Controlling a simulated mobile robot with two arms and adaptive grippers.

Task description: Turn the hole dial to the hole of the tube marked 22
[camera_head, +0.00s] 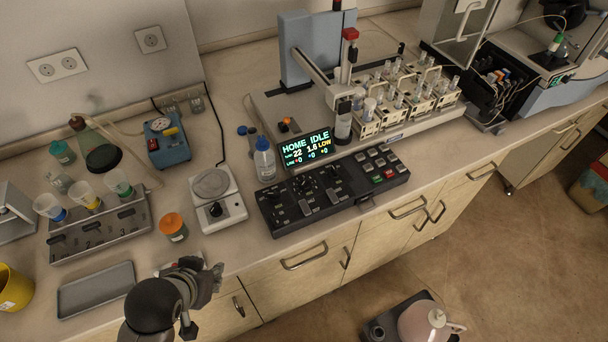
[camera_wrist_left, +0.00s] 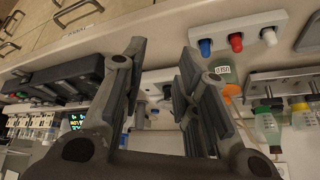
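The black control panel (camera_head: 335,190) lies at the bench's front, with several dark dials (camera_head: 305,207) on its left half and grey, green and red keys on its right. I cannot tell which is the hole dial. The lit display (camera_head: 306,148) reads "HOME IDLE", "22", "1.0" and "LOW". Tubes stand in the racks (camera_head: 420,103) behind it; their marks are too small to read. My left gripper (camera_head: 213,277) is at the bench's front edge, left of the panel and apart from it. Its two fingers (camera_wrist_left: 160,62) are spread and empty. My right gripper is not in view.
A blue-capped bottle (camera_head: 264,160) stands behind the panel's left end. A grey tray (camera_head: 95,290) lies at left. Drawer handles (camera_head: 304,257) stick out below the bench.

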